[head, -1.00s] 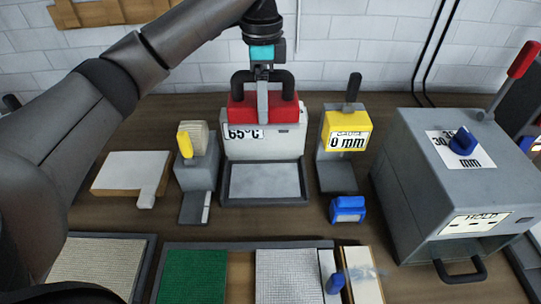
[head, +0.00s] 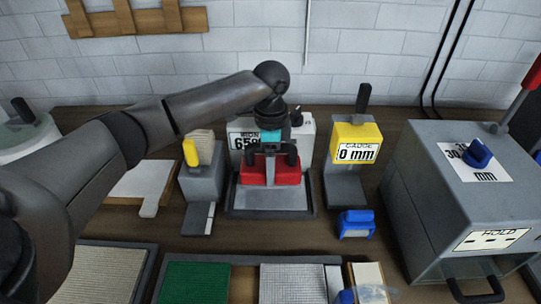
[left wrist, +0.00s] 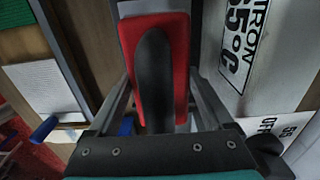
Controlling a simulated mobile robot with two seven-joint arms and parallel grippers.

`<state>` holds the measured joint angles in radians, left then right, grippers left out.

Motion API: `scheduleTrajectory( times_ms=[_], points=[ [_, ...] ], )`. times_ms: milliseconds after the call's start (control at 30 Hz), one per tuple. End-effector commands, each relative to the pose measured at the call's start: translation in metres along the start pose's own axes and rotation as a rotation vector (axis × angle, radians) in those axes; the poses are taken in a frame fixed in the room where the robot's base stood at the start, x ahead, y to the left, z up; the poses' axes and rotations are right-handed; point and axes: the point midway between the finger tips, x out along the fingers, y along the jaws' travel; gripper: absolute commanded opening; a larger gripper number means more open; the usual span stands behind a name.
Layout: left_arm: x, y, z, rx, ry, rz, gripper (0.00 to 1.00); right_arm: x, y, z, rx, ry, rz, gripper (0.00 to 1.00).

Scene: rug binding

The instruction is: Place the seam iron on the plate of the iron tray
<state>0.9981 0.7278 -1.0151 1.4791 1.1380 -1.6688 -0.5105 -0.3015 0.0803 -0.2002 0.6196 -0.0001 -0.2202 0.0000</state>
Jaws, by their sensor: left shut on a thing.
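The seam iron (head: 286,172) has a red body and a black handle. My left gripper (head: 269,150) comes down from above and is shut on the handle. In the left wrist view the handle and red body (left wrist: 180,40) sit between the two fingers (left wrist: 160,95). The iron tray (head: 311,212) is dark grey with a light grey plate (head: 262,201) and a white box (head: 304,130) behind it reading 65°C. The iron is over the plate in the head view and hides its rear part. I cannot tell if the two touch. My right gripper is not in view.
Left of the tray stands a grey holder with a yellow part (head: 191,152). To the right are a yellow gauge (head: 354,143) reading 0 mm and a blue block (head: 356,224). A large grey press (head: 440,190) fills the right side. Mats (head: 195,283) lie in front.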

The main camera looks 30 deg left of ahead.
Motion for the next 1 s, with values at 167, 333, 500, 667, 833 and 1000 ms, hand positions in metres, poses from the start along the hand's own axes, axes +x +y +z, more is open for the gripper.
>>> scheduleTrajectory(
  times_ms=[167, 333, 500, 667, 833, 1000],
  points=[
    [0.029, 0.0, -0.001, -0.001, 0.002, 0.0, 0.0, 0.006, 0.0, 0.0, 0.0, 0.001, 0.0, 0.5],
    [0.043, -0.001, -0.001, 0.0, 0.003, -0.002, 0.0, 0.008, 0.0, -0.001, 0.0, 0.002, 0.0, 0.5],
    [0.044, -0.001, -0.001, 0.001, 0.003, -0.003, 0.0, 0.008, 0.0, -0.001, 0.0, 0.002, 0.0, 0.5],
    [0.044, -0.001, -0.001, 0.001, 0.003, -0.003, 0.0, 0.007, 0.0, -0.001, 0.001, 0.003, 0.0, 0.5],
    [0.048, 0.001, 0.0, 0.001, -0.001, 0.001, 0.95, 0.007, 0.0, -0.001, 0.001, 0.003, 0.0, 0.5],
    [0.048, 0.001, 0.0, 0.001, -0.001, 0.002, 1.0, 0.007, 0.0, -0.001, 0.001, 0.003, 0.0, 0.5]
  ],
)
